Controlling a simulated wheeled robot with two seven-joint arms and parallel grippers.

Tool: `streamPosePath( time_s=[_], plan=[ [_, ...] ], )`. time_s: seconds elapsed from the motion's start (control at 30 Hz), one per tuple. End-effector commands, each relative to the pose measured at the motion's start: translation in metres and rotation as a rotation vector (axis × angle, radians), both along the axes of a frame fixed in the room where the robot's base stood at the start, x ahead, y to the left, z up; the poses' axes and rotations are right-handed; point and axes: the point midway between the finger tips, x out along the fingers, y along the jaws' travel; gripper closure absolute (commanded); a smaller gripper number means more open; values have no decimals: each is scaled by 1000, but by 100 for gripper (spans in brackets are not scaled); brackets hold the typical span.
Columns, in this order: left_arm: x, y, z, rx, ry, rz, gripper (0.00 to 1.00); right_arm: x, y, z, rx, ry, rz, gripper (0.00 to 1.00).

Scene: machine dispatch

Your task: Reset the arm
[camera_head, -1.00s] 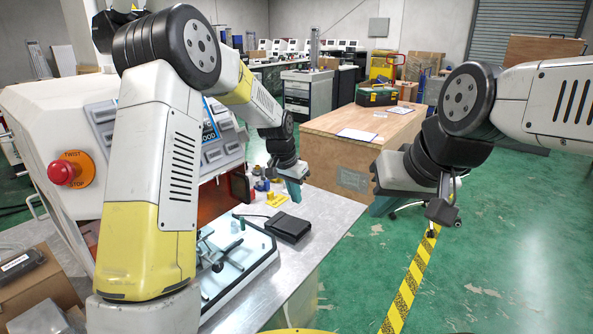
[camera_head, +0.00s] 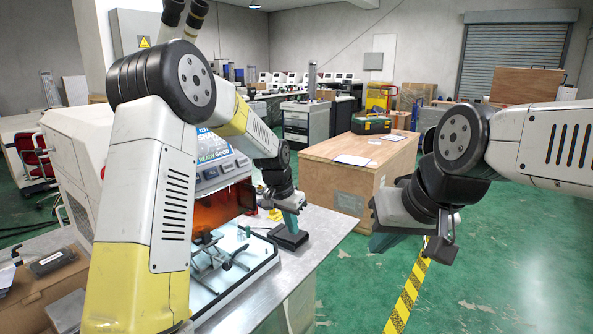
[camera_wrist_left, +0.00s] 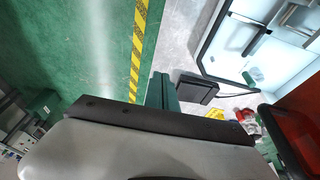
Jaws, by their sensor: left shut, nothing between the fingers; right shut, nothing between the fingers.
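My left arm comes in from the left in the head view. Its gripper (camera_head: 291,222) hangs over the metal table, in front of a black box, and is shut and empty. In the left wrist view the green fingertip of this gripper (camera_wrist_left: 161,92) shows beside the black box (camera_wrist_left: 197,88), apart from any held thing. My right gripper (camera_head: 440,250) is on the right in the head view, over the green floor, shut and empty. Its fingers are small and partly hidden by the wrist.
A white machine (camera_head: 75,150) with an orange window (camera_head: 222,207) stands left. A lit tray with a metal fixture (camera_head: 228,265) is on the metal table (camera_head: 322,228). A wooden crate (camera_head: 340,177) stands behind. Open floor with a yellow-black stripe (camera_head: 408,293) lies right.

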Motion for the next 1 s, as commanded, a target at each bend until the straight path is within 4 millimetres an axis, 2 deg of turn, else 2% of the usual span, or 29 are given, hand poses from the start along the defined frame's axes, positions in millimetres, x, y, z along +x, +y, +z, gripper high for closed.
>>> streamPosePath(
  time_s=[0.33,0.57,0.67,0.8,1.0],
  plan=[
    [-25,22,43,-10,-26,61,100,0,0,0,0,0,0,100],
    [-63,46,87,-26,-57,136,100,0,0,0,0,0,0,100],
    [-90,62,112,-40,-78,184,100,0,0,0,0,0,0,100],
    [-143,85,144,-70,-110,274,100,0,0,0,0,0,0,100],
    [-221,112,167,-125,-154,398,100,0,0,0,0,0,0,100]
  ],
)
